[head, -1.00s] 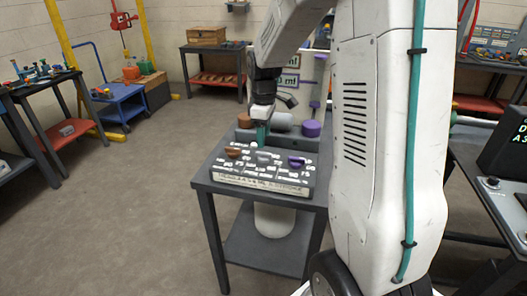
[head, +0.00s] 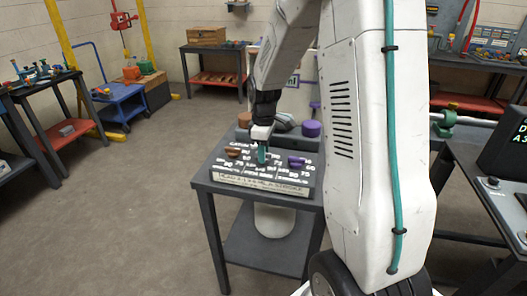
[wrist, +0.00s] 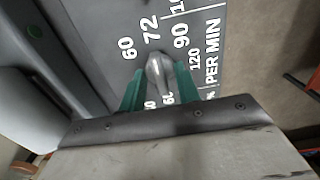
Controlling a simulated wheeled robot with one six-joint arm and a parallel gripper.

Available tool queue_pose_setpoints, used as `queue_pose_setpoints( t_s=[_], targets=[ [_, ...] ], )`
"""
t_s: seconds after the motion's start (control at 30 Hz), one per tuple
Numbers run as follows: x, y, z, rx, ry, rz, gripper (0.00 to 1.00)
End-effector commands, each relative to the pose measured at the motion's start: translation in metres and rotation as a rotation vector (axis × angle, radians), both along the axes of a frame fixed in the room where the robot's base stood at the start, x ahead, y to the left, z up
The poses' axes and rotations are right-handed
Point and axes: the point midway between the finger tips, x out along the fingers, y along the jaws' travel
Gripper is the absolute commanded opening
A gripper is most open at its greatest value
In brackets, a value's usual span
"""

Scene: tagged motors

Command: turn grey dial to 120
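The grey dial (wrist: 158,68) is a rounded knob with a raised grip, on a dark panel with white numbers. In the wrist view 60, 72, 90 and 120 are printed around it, with "PER MIN" to the right. My gripper (wrist: 160,84) has its two teal fingers on either side of the dial, with gaps showing between them and it. I cannot tell which number the dial points at. In the head view my gripper (head: 262,156) is down at the middle of the panel (head: 262,190) and hides the grey dial.
A brown dial (head: 233,152) is left of my gripper and a purple dial (head: 296,161) is right of it, on the same panel. A brown cylinder (head: 244,119) and a purple cylinder (head: 311,129) stand behind. The floor left of the table is clear.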

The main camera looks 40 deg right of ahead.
Motion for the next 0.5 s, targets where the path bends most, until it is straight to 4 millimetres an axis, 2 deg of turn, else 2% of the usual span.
queue_pose_setpoints(
  t_s=[0.27, 0.5],
  targets=[
    [0.0002, -0.0002, 0.0004, -0.001, -0.001, -0.032, 0.1],
    [0.0002, -0.0002, 0.0005, -0.001, -0.001, -0.161, 0.1]
  ],
)
